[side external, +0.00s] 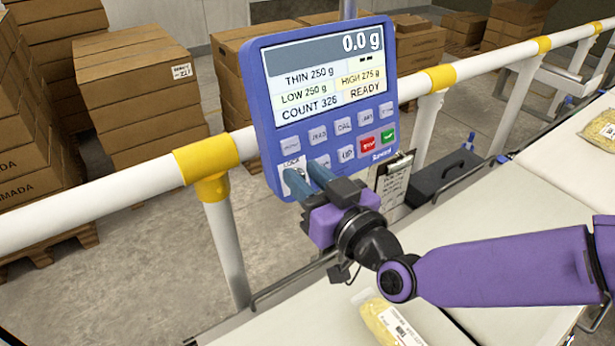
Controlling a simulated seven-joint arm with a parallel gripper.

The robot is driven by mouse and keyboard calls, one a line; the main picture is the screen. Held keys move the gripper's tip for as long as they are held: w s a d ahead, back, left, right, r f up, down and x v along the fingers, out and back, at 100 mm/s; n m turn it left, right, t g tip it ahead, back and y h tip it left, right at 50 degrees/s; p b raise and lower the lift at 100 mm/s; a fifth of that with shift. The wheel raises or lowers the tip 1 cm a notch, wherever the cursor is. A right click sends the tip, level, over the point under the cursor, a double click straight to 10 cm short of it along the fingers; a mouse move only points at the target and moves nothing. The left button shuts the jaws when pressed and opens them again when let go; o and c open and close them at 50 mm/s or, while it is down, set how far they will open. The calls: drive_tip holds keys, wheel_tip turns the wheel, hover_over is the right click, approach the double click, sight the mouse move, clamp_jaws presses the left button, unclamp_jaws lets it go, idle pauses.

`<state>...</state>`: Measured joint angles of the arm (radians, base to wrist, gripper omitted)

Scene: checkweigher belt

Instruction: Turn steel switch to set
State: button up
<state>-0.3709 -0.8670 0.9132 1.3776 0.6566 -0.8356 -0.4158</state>
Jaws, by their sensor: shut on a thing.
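The blue checkweigher panel (263,95) stands upright on a pole, its screen (325,75) reading 0.0 g, THIN 250 g, LOW 250 g, HIGH 275 g, COUNT 326 and READY. The steel switch sits on a white plate marked LOCK (291,163) at the panel's lower left corner. My gripper (305,176) comes from the lower right with its blue-grey fingers at that plate. The fingers are shut on the switch and cover most of it. Which way the switch points cannot be told.
A white rail with yellow joints (205,160) runs behind the panel. A clipboard (393,178) and a dark box (445,172) are right of the panel. Yellow packs lie on the belt below (388,322) and at the right (600,131). Stacked cartons (135,75) stand behind the rail.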

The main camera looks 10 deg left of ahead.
drive_tip(key=m+h, duration=0.1)
drive_tip(key=m, duration=0.4)
drive_tip(key=shift+d+m+t+h, duration=0.1)
drive_tip(key=shift+m+t+h, duration=0.3)
drive_tip(key=m, duration=0.2)
drive_tip(key=m+h, duration=0.1)
drive_tip(key=m, duration=0.1)
drive_tip(key=shift+w+d+f, duration=0.1)
drive_tip(key=shift+w+f, duration=0.05)
drive_tip(key=m+h, duration=0.1)
drive_tip(key=m, duration=0.4)
drive_tip(key=shift+d+f+h, duration=0.1)
drive_tip(key=shift+h, duration=0.3)
drive_tip(key=shift+f+m+g+h, duration=0.15)
drive_tip(key=shift+m+g+h, duration=0.25)
drive_tip(key=shift+m, duration=1.9)
drive_tip(key=o, duration=0.7)
drive_tip(key=shift+c, duration=0.2)
drive_tip(key=shift+d, duration=0.1)
